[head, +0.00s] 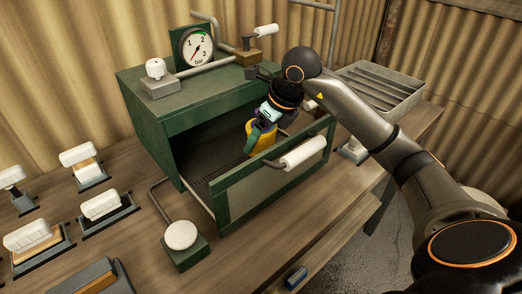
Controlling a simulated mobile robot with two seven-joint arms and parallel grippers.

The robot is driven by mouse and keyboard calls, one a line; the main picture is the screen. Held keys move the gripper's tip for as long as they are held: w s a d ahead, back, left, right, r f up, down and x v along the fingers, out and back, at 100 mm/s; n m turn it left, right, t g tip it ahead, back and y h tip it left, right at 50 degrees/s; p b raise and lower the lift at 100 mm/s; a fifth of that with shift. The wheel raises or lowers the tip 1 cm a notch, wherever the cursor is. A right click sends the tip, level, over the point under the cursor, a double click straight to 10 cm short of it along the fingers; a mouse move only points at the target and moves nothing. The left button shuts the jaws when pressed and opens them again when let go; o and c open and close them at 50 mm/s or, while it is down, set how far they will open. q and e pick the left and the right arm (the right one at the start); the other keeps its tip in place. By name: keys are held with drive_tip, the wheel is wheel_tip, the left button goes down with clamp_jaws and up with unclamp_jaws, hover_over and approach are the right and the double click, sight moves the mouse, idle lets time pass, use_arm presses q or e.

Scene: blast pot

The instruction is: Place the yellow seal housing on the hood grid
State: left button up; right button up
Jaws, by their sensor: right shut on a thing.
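The yellow seal housing (261,136) is in the mouth of the green hood, a box-like cabinet (160,120) on the bench. My right gripper (262,122) is shut on the housing from above and hides its upper part. The dark hood grid (215,166) covers the floor inside the cabinet, to the left of the housing. I cannot tell whether the housing touches the grid. My left gripper is not in view.
A green-framed front door with a white handle (302,153) stands low before the opening. A gauge (195,47) and a white knob (156,68) are on top. A ribbed grey tray (378,88) stands right. Several white-handled blocks (101,204) are at left.

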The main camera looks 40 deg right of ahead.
sight(262, 146)
drive_tip(key=shift+f, duration=1.9)
drive_tip(key=o, duration=1.2)
drive_tip(key=shift+f, duration=0.15)
drive_tip(key=shift+s+r, duration=0.1)
drive_tip(key=shift+r, duration=0.4)
drive_tip(key=v, duration=1.1)
drive_tip(key=shift+s+d+r+p, duration=0.1)
drive_tip(key=shift+s+d+p, duration=0.05)
drive_tip(key=shift+p, duration=0.2)
